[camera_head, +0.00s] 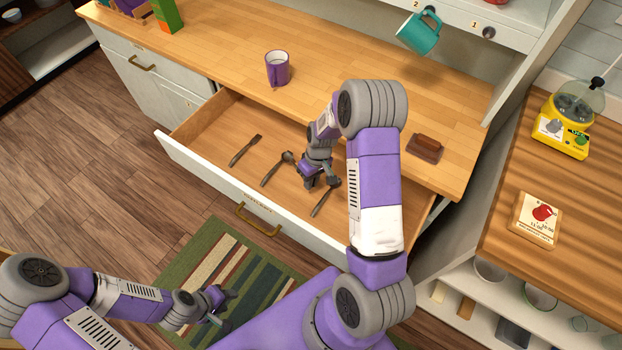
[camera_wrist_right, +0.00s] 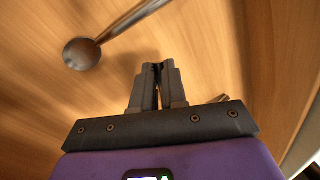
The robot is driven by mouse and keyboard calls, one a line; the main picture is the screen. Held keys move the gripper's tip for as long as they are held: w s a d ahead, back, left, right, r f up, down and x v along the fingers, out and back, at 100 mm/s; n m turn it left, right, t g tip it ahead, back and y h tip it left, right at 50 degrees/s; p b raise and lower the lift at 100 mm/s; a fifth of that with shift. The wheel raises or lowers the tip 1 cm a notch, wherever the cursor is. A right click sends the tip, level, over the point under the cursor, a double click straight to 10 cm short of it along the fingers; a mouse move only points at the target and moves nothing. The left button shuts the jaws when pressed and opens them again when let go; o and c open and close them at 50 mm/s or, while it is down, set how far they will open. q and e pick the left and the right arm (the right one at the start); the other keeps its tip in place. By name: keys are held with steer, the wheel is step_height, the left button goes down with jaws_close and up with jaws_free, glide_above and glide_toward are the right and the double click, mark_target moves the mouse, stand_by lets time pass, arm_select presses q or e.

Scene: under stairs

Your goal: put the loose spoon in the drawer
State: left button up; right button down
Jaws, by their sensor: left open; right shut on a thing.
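The drawer (camera_head: 217,190) is pulled open below the counter. My right gripper (camera_head: 322,184) is down inside it, its fingers closed together in the right wrist view (camera_wrist_right: 157,88). A thin metal utensil (camera_head: 321,204), apparently the loose spoon, is at its fingers; its grip point is mostly hidden. Another spoon (camera_head: 270,178) lies on the drawer floor to the left, apart from the gripper; its round bowl (camera_wrist_right: 82,54) shows in the wrist view. A flat-headed utensil (camera_head: 245,149) lies further left. My left gripper (camera_head: 222,301) is open and empty over the rug.
A teal mug (camera_head: 419,34) hangs from a hook. The drawer's left part has free room.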

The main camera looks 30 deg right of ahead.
steer(key=shift+f+b, duration=0.3)
steer(key=shift+f, duration=0.45)
steer(key=shift+f, duration=0.2)
steer(key=c, duration=1.1)
jaws_free()
step_height(320, 180, up, 8)
steer(key=d+p, duration=0.1)
steer(key=shift+d+f+p, duration=0.2)
steer(key=shift+f+p, duration=0.05)
steer(key=shift+p, duration=0.05)
